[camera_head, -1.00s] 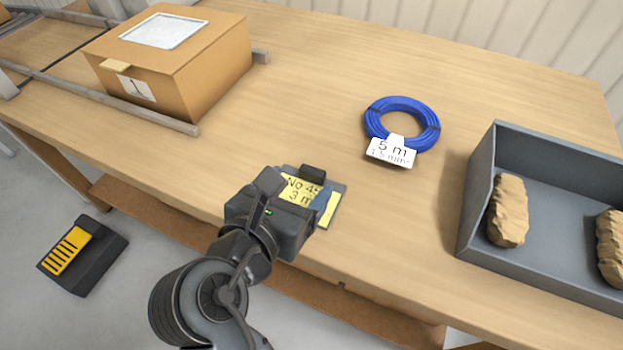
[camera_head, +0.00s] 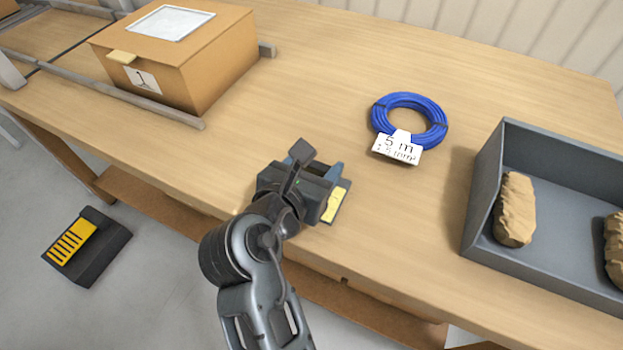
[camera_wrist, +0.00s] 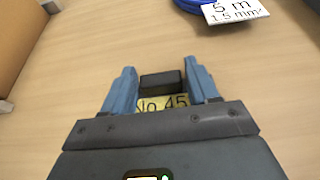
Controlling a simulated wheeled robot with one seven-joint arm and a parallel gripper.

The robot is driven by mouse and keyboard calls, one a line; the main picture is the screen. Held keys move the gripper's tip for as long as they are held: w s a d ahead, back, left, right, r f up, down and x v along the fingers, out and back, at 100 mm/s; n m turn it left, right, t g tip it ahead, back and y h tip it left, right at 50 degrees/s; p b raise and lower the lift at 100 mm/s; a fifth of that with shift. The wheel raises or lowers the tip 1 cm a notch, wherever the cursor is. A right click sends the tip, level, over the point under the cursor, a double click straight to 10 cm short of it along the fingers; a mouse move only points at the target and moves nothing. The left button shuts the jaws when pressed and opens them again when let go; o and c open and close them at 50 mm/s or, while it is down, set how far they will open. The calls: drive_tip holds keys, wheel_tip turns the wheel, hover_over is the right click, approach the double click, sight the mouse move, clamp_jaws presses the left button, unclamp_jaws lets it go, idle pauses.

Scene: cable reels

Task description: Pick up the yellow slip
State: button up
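The yellow slip (camera_head: 335,206) lies on the table near its front edge, mostly hidden by my gripper in the head view. In the wrist view the slip (camera_wrist: 163,103) shows the print "No 45" between my fingers, with a small dark block (camera_wrist: 162,83) at its far edge. My gripper (camera_wrist: 162,80) is open, with its two blue fingers on either side of the block and slip. In the head view my gripper (camera_head: 318,172) is low over the slip. I cannot tell whether the fingers touch anything.
A blue cable coil (camera_head: 409,121) with a white tag (camera_head: 398,147) lies behind and to the right. A grey bin (camera_head: 483,205) with brown lumpy pieces stands at the right. A cardboard box (camera_head: 172,60) stands at the back left. The table between is clear.

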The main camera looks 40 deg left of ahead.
drive_tip(key=c, duration=0.8)
